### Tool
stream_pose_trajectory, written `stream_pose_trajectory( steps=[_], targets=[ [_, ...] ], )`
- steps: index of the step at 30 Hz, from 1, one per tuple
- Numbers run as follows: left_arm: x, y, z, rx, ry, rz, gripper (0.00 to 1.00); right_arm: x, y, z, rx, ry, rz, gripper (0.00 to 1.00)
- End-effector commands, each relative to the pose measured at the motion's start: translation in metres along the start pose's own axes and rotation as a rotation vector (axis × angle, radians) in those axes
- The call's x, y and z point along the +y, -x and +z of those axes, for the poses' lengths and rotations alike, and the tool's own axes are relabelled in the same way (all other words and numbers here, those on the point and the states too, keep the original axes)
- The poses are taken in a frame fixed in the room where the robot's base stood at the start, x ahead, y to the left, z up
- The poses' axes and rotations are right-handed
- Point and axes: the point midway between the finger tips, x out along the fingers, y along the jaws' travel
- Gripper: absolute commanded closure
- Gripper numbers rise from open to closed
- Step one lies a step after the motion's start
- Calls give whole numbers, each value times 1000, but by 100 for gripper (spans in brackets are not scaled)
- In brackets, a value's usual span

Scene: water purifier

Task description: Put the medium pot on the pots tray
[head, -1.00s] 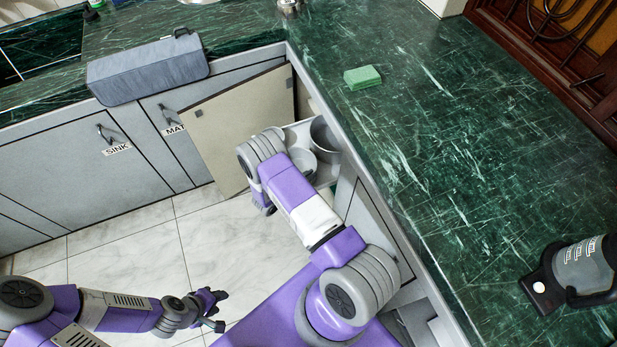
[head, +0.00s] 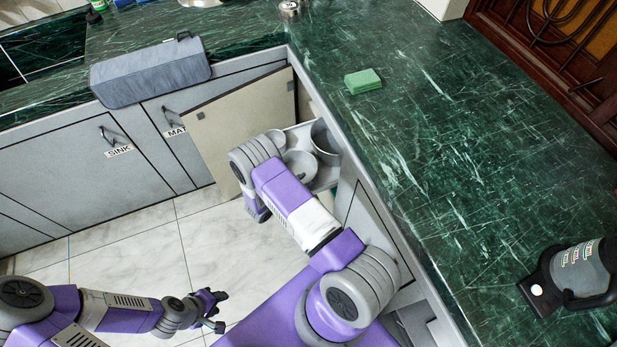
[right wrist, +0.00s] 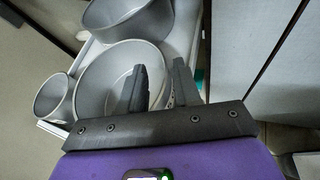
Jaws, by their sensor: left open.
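The medium grey pot (right wrist: 105,75) sits among the other pots at the pots tray (right wrist: 188,30) in the right wrist view. It also shows in the head view (head: 301,166), partly behind my right arm. My left gripper (head: 218,310) is open and empty above the floor.
An open cabinet door (head: 235,125) stands left of the tray. The green counter (head: 470,180) runs along the right, with a green sponge (head: 363,81) and a dark appliance (head: 575,275). A grey case (head: 150,72) lies on the back counter.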

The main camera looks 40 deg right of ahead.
Motion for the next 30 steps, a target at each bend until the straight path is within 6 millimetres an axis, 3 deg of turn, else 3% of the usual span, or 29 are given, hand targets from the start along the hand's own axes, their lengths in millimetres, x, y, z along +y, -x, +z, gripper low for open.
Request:
stream_pose_trajectory(
  steps=[3, 9, 14, 17, 20, 23, 24, 27, 30],
  targets=[
    [4, 10, 0, 0, 0, 0, 57, 2, 30, 2, 2, 2, 5, 67],
    [6, 17, 1, 0, 0, 0, 57, 1, 68, 2, 1, 1, 3, 67],
    [7, 20, 1, 0, 0, 0, 57, 0, 83, 1, 1, 0, 0, 67],
    [7, 20, 1, 0, 0, 0, 57, -12, 86, -3, 32, -1, -48, 67],
    [7, 20, 1, 0, 0, 0, 57, -50, 87, -14, 139, -15, -203, 67],
    [7, 20, 1, 0, 0, 0, 57, -108, 105, -34, 322, -69, -455, 67],
    [7, 20, 1, 0, 0, 0, 57, -130, 120, -42, 404, -109, -568, 67],
    [7, 20, 1, 0, 0, 0, 57, -171, 166, -58, 598, -252, -837, 67],
    [7, 20, 1, 0, 0, 0, 57, -185, 214, -67, 761, -452, -1068, 67]
  ],
)
